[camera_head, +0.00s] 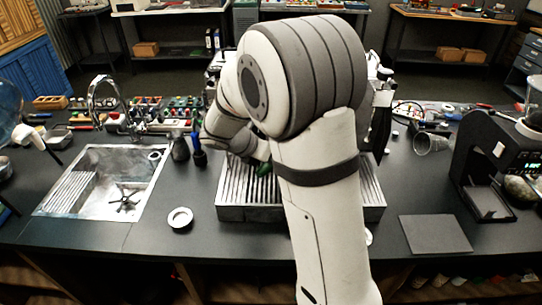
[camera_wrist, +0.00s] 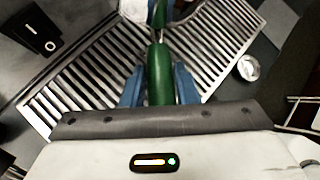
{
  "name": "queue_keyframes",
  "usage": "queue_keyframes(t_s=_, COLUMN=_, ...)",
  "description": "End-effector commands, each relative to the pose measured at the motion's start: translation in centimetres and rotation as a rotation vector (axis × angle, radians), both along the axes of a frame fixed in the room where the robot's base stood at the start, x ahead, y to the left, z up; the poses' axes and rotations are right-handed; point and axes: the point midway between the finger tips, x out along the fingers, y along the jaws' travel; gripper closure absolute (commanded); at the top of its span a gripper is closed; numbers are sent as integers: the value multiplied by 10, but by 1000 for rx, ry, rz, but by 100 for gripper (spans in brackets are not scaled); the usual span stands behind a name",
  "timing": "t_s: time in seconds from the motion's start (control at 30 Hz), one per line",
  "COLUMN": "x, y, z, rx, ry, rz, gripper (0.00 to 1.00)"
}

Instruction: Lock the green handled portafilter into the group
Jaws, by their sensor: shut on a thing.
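The green handled portafilter (camera_wrist: 159,75) shows in the wrist view, its green handle between the two blue fingers of my gripper (camera_wrist: 158,88). My gripper is shut on the handle, above the slatted drip tray. The portafilter's far end is cut off at the top edge of the wrist view. In the head view only a small bit of green handle (camera_head: 263,169) shows over the drip tray (camera_head: 240,212). My arm hides most of the brewer and its group there, so I cannot tell whether the portafilter touches the group.
A sink (camera_head: 100,180) with a tap lies left. A small round dish (camera_head: 180,218) stands left of the drip tray. A dark mat (camera_head: 435,233) and a black grinder-like machine (camera_head: 495,165) are at the right. Many small tools and parts line the back left counter.

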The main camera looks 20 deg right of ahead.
Motion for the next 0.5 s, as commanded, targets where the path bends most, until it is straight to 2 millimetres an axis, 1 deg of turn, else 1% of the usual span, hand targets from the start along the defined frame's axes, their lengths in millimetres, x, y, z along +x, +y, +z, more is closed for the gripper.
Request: queue_keyframes(t_s=0.5, x=0, y=0, z=9, rx=-1, ry=0, rz=0, gripper=100)
